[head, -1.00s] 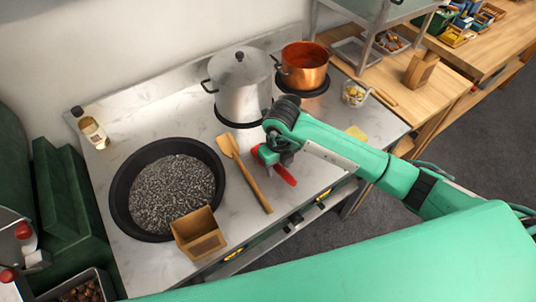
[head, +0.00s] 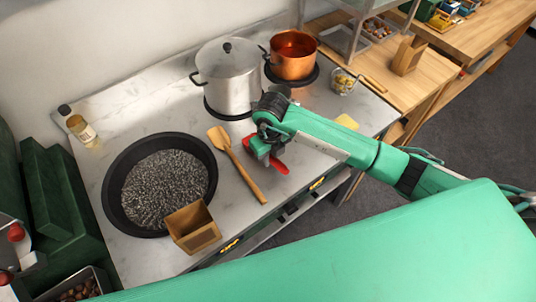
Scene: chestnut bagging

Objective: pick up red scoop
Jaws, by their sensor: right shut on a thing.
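The red scoop (head: 279,167) lies at the marble counter's front part, right of the wooden spatula. Much of it is hidden beneath my right gripper (head: 266,158), with red showing on both sides of the fingers. My right gripper points down and is shut on the scoop. I cannot tell whether the scoop is clear of the counter. My left gripper is not in view.
A wooden spatula (head: 240,167) lies just left of the gripper. A black pan of dark grains (head: 110,190) and a wooden box (head: 192,227) are further left. A steel pot (head: 228,80) and copper pot (head: 293,58) stand behind.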

